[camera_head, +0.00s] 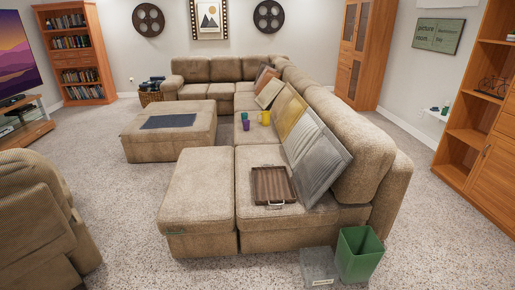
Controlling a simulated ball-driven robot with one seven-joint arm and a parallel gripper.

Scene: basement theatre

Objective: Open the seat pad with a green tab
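A beige sectional sofa (263,155) runs from the back wall toward me. Its nearest left seat pad (197,190) is a long chaise-like pad on the sofa's left front. The pad lies flat and looks closed. The seat pad to its right (272,221) bears a brown tray with handles (271,186). I see no green tab on that pad. My gripper is not in view.
A green bin (360,254) and a grey box (319,267) stand on the carpet at the front right. A beige armchair (42,222) is at left, an ottoman (168,143) behind. Several cushions (320,163) lean on the backrest. Carpet (130,235) is clear between armchair and sofa.

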